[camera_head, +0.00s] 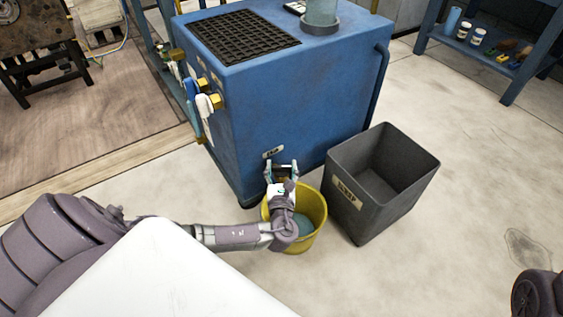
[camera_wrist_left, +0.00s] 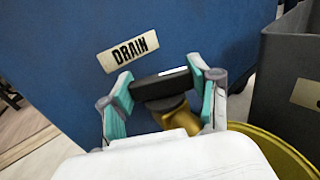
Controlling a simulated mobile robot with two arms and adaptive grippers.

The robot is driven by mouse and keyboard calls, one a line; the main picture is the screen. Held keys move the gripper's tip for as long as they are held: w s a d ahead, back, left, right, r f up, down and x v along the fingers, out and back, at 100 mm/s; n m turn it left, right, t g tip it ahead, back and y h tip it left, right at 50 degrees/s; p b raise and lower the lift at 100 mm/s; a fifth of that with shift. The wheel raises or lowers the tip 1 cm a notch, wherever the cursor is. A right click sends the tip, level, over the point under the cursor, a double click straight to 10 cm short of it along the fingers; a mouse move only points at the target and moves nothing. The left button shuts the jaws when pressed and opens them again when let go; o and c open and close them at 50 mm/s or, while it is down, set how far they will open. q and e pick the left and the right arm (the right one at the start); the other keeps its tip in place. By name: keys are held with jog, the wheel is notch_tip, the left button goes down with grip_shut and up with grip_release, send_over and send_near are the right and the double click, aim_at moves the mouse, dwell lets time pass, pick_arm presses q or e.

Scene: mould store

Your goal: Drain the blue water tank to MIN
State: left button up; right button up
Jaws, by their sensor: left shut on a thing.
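The blue water tank (camera_head: 290,95) stands in the middle of the head view, with a black grille and a clear cylinder on its top. A DRAIN label (camera_wrist_left: 129,50) is on its side, low down. Below the label is a brass drain valve (camera_wrist_left: 176,113) with a black handle (camera_wrist_left: 160,84). My left gripper (camera_head: 282,168) is at the valve, its fingers shut on the black handle. A yellow bucket (camera_head: 317,212) stands on the floor under the valve, with bluish water in it. My arm hides part of the bucket. No MIN mark is readable. My right gripper is not in view.
A dark grey scrap bin (camera_head: 365,212) stands close to the right of the bucket. Hoses and brass fittings (camera_head: 203,100) stick out from the tank's left side. A blue shelf (camera_head: 478,45) is at the upper right.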

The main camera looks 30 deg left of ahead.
pick_arm(q)
jog(key=o, duration=1.2)
jog(key=shift+c, duration=0.2)
jog(key=v, duration=1.2)
